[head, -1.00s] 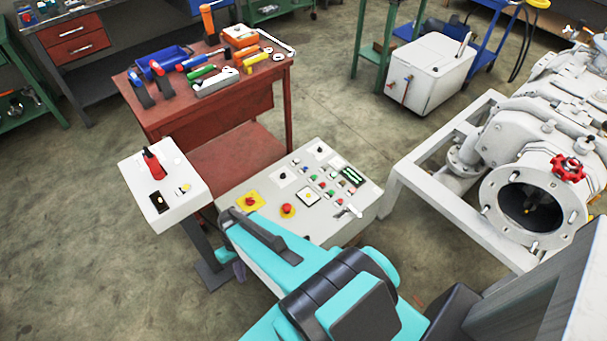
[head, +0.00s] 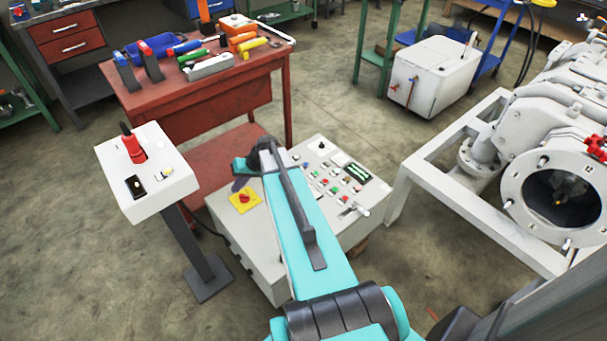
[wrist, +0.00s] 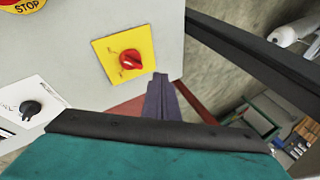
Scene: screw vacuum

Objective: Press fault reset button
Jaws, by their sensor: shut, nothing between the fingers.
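The grey control panel (head: 230,233) stands in the middle of the head view, partly covered by my arm. Small green, red and white buttons (head: 322,182) show right of the arm; their labels are too small to read, so I cannot tell which is fault reset. A red rotary switch on a yellow plate (head: 243,199) is left of the arm. In the wrist view this switch (wrist: 131,62) lies just beyond the fingertips. My gripper (wrist: 158,78) is shut and empty, seemingly apart from the panel. In the head view its dark fingers (head: 239,184) are partly hidden.
A black knob (wrist: 32,108) and part of a STOP button (wrist: 22,5) show in the wrist view. A white box on a post (head: 150,185) stands left of the panel. A red tool bench (head: 215,105) is behind; a white pump frame (head: 410,165) is right.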

